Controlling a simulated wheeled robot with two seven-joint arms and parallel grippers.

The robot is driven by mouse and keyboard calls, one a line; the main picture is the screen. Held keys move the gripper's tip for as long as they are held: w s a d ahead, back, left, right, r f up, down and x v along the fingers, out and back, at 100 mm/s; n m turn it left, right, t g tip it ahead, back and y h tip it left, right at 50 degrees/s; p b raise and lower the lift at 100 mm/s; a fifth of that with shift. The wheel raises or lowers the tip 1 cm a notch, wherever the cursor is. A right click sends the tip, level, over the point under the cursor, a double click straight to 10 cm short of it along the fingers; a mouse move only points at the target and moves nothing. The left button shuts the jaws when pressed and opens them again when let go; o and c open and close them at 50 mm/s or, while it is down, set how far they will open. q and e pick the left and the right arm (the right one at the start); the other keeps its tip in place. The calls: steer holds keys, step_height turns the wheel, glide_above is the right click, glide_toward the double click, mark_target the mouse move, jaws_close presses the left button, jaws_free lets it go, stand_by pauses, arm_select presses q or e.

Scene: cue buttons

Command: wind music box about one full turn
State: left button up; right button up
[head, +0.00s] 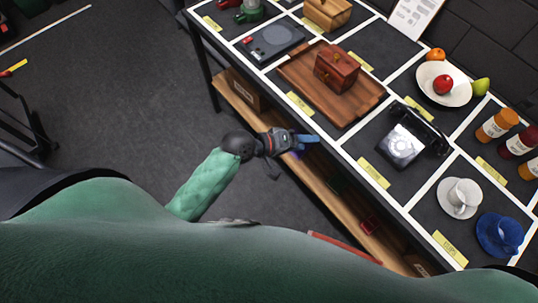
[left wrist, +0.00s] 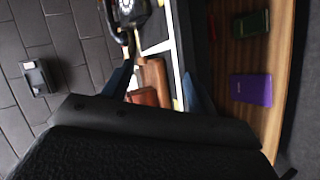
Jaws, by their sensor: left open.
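A small reddish-brown wooden box (head: 337,67), which looks like the music box, stands on a brown wooden tray (head: 298,73) on the black table. A small knob or handle shows on it, but its winding part is too small to make out. My left gripper (head: 306,138) has blue fingers, is open and empty, and is at the table's front edge, below and in front of the tray. In the left wrist view the open fingers (left wrist: 158,72) frame the tray (left wrist: 153,74) and part of the box (left wrist: 145,96). My right gripper is out of view.
A black telephone (head: 410,140) stands right of the tray and a dark flat device (head: 271,40) left of it. A fruit plate (head: 455,92), a white cup (head: 461,196) and a blue cup (head: 499,236) are further right. A lower wooden shelf (head: 320,188) runs under the table.

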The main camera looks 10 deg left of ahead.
arm_select(q)
steer(key=s+a+f+m+g+y, duration=0.1)
steer(key=s+a+f+m+y, duration=0.2)
steer(key=a, duration=0.5)
steer(key=shift+s+a+f+m+y, duration=0.3)
steer(key=shift+s+f+y, duration=0.45)
steer(key=shift+y, duration=0.45)
